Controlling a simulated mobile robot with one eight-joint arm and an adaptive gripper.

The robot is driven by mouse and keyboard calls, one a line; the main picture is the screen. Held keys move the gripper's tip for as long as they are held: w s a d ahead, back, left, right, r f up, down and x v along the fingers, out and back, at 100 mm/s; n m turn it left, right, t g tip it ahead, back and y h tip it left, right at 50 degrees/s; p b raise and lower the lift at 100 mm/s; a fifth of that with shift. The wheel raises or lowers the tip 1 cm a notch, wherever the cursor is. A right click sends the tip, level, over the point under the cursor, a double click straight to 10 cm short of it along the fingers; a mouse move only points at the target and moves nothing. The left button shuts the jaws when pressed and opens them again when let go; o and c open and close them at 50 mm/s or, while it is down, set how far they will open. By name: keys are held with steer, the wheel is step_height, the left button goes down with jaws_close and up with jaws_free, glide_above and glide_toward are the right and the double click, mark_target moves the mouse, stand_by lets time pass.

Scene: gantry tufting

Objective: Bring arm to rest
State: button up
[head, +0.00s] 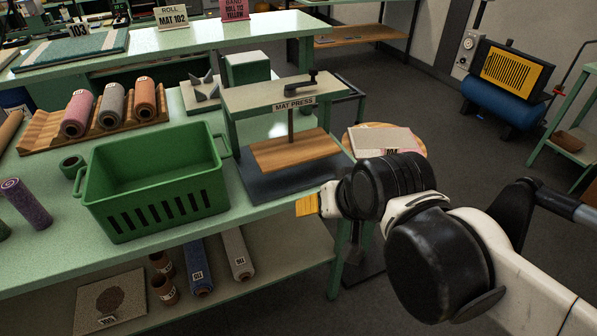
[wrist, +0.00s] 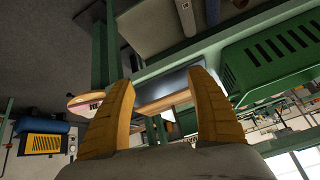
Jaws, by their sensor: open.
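My gripper (wrist: 160,105) is open and empty in the wrist view, with its two yellow fingers spread apart. In the head view my arm reaches in from the lower right, and the yellow fingertip (head: 307,205) points left. It is in front of the bench edge, right of the green basket (head: 150,215) and near the mat press (head: 290,110). The far finger is hidden in the head view. The basket looks empty.
The green bench (head: 60,245) carries a wooden rack (head: 40,138) with several rolled mats. A round stool (head: 420,142) with a mat on it stands right behind my arm. Rolls lie on the lower shelf (head: 270,268). Floor (head: 400,75) is open at the back right.

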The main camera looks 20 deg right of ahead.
steer(key=shift+s+a+f+n, duration=0.15)
steer(key=shift+s+n, duration=0.45)
steer(key=shift+s, duration=0.05)
steer(key=shift+s+a+f+n, duration=0.1)
steer(key=shift+s+a+n, duration=0.05)
steer(key=shift+s+n, duration=0.45)
